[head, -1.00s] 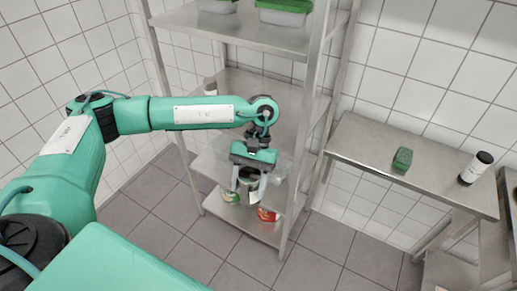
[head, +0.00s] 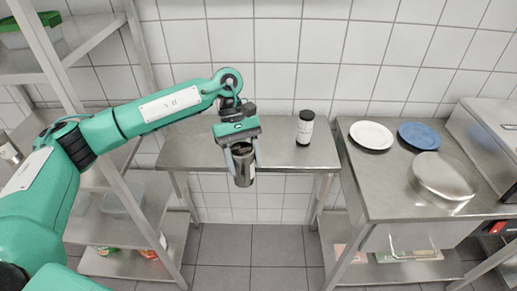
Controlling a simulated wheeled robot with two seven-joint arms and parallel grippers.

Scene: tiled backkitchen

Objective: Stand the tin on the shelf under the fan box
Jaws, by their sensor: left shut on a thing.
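My left gripper (head: 243,160) is shut on a metal tin (head: 244,178) with a label, held upright in front of the narrow steel side table (head: 190,150). The fingers hide part of the tin. A large steel box (head: 490,135) stands on the right-hand steel table; I cannot tell whether it is the fan box. A lower shelf (head: 345,272) runs under that table. My right gripper is not in view.
A black-capped jar (head: 305,128) stands on the side table. A white plate (head: 371,135), a blue plate (head: 420,136) and a round steel item (head: 444,176) are on the right table. The rack (head: 95,45) stands at left. Lower-shelf items include a tray (head: 408,256).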

